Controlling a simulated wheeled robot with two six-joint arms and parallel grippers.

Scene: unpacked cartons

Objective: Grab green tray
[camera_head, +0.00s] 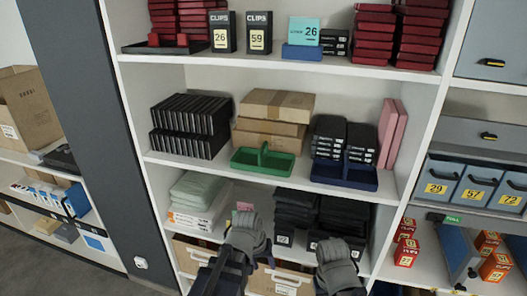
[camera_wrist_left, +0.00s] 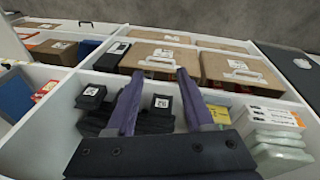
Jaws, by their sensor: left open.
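The green tray (camera_head: 262,160) sits on the middle shelf in the head view, with its upright divider at its centre, in front of a stack of brown cartons. It does not show in the left wrist view. My left gripper (camera_head: 247,232) is below the tray, in front of the lower shelf, apart from it. In the left wrist view its two purple fingers (camera_wrist_left: 160,75) are spread with nothing between them. My right arm's end (camera_head: 336,264) is lower and to the right; its fingers cannot be made out.
A blue tray (camera_head: 345,177) stands right of the green one, before black boxes. Black cases (camera_head: 190,125) stand to its left. The lower shelf holds pale green packs (camera_head: 198,190) and black packs (camera_head: 296,210). The shelf edges and uprights are close around.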

